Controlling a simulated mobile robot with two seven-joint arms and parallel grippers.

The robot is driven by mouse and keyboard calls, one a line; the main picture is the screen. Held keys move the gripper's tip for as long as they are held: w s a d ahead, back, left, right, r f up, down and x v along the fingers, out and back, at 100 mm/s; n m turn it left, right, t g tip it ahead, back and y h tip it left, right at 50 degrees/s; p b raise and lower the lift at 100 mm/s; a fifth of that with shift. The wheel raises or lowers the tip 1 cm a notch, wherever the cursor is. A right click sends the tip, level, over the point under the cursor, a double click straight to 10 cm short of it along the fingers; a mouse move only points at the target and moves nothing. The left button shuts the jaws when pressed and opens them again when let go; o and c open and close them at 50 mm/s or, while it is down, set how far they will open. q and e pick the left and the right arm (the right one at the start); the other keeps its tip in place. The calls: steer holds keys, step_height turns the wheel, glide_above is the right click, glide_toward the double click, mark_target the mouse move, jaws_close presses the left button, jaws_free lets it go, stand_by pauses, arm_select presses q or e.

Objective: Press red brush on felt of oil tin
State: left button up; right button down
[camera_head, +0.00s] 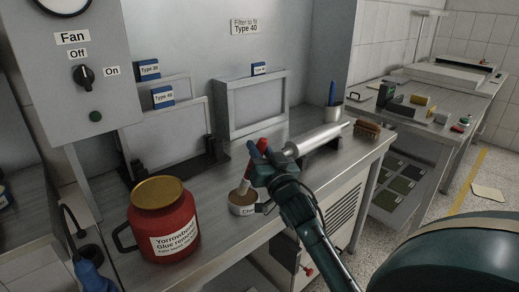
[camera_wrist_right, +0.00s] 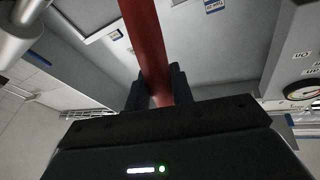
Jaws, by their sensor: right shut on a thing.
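The red brush (camera_head: 248,173) is held in my right gripper (camera_head: 257,168), whose jaws are shut on its handle. In the right wrist view the red handle (camera_wrist_right: 147,40) runs up from between the dark fingers (camera_wrist_right: 158,88). In the head view the brush tilts slightly and its lower end meets the top of the small round oil tin (camera_head: 242,209). I cannot tell how firmly it touches the felt, since the gripper and brush partly cover the tin's top. My left gripper is not in view.
A red glue remover jar (camera_head: 172,225) with a gold lid stands left of the tin. Framed filters (camera_head: 252,103) stand behind. The bench's front edge is close.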

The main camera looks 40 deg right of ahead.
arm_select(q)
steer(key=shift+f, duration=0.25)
arm_select(e)
steer(key=shift+f, duration=0.5)
stand_by(0.4)
steer(key=shift+r+p, duration=0.4)
steer(key=shift+r, duration=0.2)
steer(key=shift+r+p, duration=0.7)
steer(key=shift+r, duration=0.05)
steer(key=shift+r+p, duration=0.35)
step_height(320, 180, up, 2)
steer(key=shift+p, duration=1)
steer(key=shift+r+p, duration=0.65)
steer(key=shift+r, duration=0.3)
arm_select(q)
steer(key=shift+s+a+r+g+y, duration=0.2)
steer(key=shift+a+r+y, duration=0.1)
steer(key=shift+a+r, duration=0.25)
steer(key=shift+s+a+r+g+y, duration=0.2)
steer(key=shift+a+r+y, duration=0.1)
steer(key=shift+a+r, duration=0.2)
